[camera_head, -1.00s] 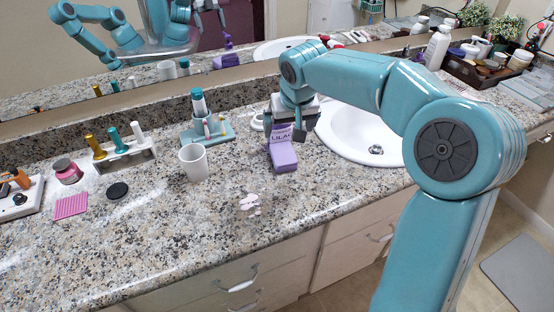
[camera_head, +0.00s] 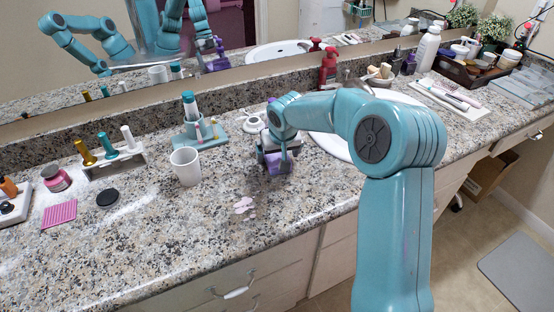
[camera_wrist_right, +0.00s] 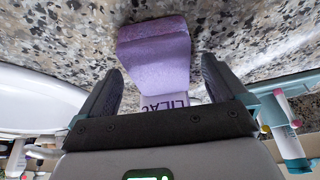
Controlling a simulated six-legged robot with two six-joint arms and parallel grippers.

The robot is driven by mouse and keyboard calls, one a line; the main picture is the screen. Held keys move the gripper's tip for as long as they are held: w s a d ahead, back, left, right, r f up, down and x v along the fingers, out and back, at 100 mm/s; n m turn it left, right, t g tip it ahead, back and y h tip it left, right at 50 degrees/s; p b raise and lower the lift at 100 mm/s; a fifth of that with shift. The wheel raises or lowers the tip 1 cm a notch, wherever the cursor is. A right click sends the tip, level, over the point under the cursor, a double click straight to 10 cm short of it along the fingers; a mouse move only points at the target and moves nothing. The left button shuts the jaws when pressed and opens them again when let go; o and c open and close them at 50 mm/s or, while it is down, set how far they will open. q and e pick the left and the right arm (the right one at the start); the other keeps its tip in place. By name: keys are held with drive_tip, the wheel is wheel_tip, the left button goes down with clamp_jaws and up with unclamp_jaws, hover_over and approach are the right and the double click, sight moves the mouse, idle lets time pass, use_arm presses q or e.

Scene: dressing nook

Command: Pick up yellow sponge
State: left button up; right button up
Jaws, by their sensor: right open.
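No clearly yellow sponge shows in either view. A purple block (camera_head: 276,165) lies on the granite counter left of the sink, mostly hidden by my right gripper (camera_head: 278,153). In the right wrist view the purple block (camera_wrist_right: 155,55) lies ahead, between the two dark fingers of my right gripper (camera_wrist_right: 161,72). The fingers are open, with gaps on both sides of the block. A tag reading LILAC (camera_wrist_right: 165,101) shows just behind it, partly hidden by the gripper. My left gripper is outside the direct view.
A white cup (camera_head: 186,167) and a teal stand (camera_head: 200,135) are left of the gripper. A rack with coloured pegs (camera_head: 110,160) is farther left. The white sink (camera_head: 328,146) is to the right. Pale spilled spots (camera_head: 244,205) lie in front; the counter's front is otherwise clear.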

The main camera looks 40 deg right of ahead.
drive_tip(key=shift+w+d+f, duration=0.15)
drive_tip(key=shift+w+f, duration=0.1)
drive_tip(key=shift+f, duration=0.4)
drive_tip(key=shift+s+r, duration=0.1)
drive_tip(key=c, duration=1.1)
drive_tip(key=shift+c, duration=0.2)
drive_tip(key=s+a+r, duration=0.3)
drive_tip(key=s+r, duration=0.1)
drive_tip(key=s, duration=0.2)
drive_tip(key=s+a+r, duration=0.4)
drive_tip(key=s, duration=0.2)
